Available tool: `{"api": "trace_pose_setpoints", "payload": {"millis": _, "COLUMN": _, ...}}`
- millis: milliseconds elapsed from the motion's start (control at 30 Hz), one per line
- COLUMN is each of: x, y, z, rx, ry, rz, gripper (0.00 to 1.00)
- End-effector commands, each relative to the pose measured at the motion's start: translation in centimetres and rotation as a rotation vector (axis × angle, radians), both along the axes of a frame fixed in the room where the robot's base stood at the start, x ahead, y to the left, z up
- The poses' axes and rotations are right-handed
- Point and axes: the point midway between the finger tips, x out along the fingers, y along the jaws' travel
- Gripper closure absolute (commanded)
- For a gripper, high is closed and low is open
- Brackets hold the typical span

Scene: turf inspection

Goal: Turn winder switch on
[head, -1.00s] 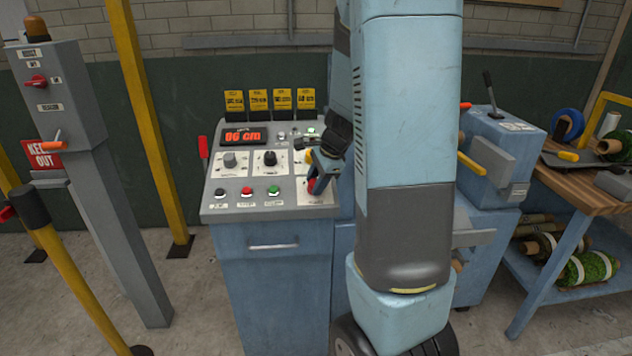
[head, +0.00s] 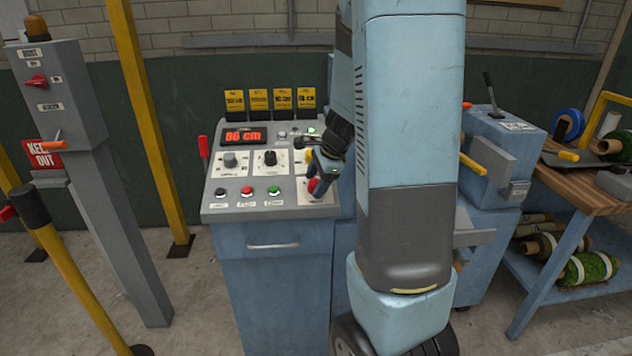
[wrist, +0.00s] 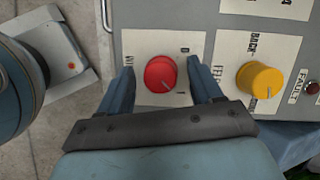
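The winder switch is a red round knob (wrist: 160,74) on a white label plate marked "WIND…", cut off by a finger. Its pale pointer line points to the lower right in the wrist view, toward the mark that looks like I and away from the 0. My gripper (wrist: 162,80) is open, with one finger on each side of the knob and a small gap showing at both sides. In the head view my gripper (head: 318,174) points down at the right front of the grey control panel (head: 222,207), and the red knob (head: 313,187) shows partly beside it.
A yellow knob (wrist: 260,80) labelled "BACK" and "FEED" sits close to the right finger in the wrist view. Black, red and green buttons (head: 274,190) lie left of my gripper. A red display (head: 243,136) is lit. A grey post (head: 60,90) stands at left.

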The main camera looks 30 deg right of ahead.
Motion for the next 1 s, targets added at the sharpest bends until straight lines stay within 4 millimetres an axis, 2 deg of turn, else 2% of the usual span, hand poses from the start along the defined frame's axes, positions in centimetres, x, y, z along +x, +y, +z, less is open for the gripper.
{"api": "trace_pose_setpoints", "payload": {"millis": 367, "x": -0.2, "y": -0.2, "z": 0.8, "rx": -0.002, "ry": -0.002, "rz": 0.001, "gripper": 0.35}}
{"api": "trace_pose_setpoints", "payload": {"millis": 1000, "x": -4.0, "y": -2.4, "z": 10.2, "rx": -0.001, "ry": -0.003, "rz": -0.001, "gripper": 0.35}}
